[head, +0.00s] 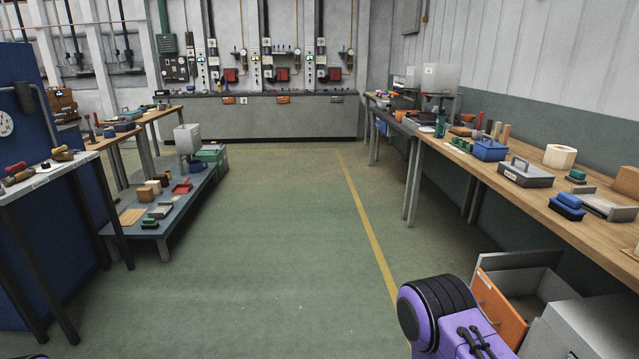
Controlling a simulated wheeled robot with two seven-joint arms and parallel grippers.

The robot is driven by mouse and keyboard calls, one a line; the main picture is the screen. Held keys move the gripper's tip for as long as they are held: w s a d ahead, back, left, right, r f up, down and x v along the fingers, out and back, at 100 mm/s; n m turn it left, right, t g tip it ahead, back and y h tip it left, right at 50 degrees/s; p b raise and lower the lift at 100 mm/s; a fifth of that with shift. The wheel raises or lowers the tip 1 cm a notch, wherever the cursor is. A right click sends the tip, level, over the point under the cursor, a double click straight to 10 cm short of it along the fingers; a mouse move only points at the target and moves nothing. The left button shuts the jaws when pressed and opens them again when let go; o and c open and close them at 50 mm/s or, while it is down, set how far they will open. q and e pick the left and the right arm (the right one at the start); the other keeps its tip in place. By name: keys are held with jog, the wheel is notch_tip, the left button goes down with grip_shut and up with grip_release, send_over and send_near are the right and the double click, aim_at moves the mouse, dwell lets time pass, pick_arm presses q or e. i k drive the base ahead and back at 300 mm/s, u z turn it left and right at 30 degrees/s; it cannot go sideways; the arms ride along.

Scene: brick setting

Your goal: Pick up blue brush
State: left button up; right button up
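A blue brush (568,203), with a blue top over a darker base, lies on the wooden workbench (458,152) at the right. It is near the bench's front edge, just left of a grey metal piece. A similar green-topped brush (576,175) lies behind it. Neither of my grippers is in view, so whether they are open or shut is hidden. A purple and black part of my own arm shows at the bottom right, below the bench and well apart from the brush.
An orange-fronted drawer (499,309) stands open under the bench at lower right. A low platform (172,207) and tables line the left. The green floor between is clear.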

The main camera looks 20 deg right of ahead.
aim_at(568, 206)
jog(key=z, duration=0.35)
jog(key=i, duration=1.2)
jog(key=z, duration=1.7)
jog(key=i, duration=0.95)
jog(key=z, duration=0.9)
